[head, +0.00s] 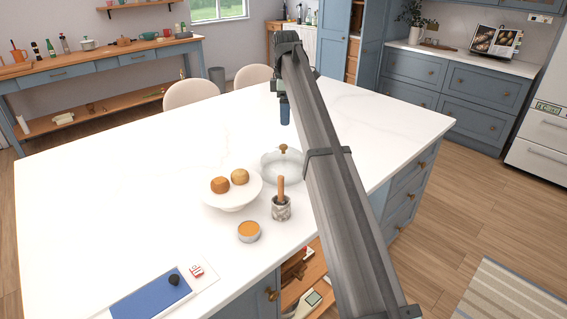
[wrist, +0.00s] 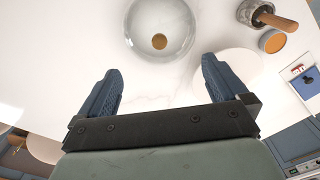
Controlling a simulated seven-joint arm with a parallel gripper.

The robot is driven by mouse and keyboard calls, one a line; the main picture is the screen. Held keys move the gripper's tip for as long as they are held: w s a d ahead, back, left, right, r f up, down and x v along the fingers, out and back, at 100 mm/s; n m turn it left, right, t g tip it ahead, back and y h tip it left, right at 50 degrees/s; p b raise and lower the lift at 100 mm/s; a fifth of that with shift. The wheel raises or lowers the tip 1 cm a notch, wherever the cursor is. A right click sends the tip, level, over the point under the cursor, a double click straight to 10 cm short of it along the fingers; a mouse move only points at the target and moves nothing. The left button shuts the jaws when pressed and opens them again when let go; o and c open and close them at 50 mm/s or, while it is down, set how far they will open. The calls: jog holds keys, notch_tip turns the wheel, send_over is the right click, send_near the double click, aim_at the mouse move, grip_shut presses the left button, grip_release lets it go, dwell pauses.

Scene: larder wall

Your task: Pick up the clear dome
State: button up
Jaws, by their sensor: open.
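The clear dome (head: 269,166) is a see-through glass cover with a small brown-gold knob on top. It rests on the white counter beside the cake stand, partly behind my arm in the head view. In the wrist view the dome (wrist: 146,28) is cut by the top edge, its knob in front of the fingertips. My gripper (wrist: 161,68) is open and empty, with its two blue fingers apart and nothing between them. In the head view my gripper (head: 285,110) is above the counter, beyond the dome and apart from it.
A white cake stand (head: 233,201) holds two brown buns, close left of the dome. A mortar with pestle (head: 281,208) and an orange-filled bowl (head: 249,232) stand nearer. A blue-and-white board (head: 150,297) lies at the front. The counter's left and far parts are clear.

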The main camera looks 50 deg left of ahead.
send_over(284, 146)
notch_tip(284, 146, down, 8)
jog(key=shift+w+f, duration=0.1)
jog(key=shift+a+f, duration=0.2)
jog(key=shift+f, duration=2.6)
jog(key=c, duration=1.2)
jog(key=shift+f, duration=0.15)
grip_shut()
jog(key=shift+d, duration=0.1)
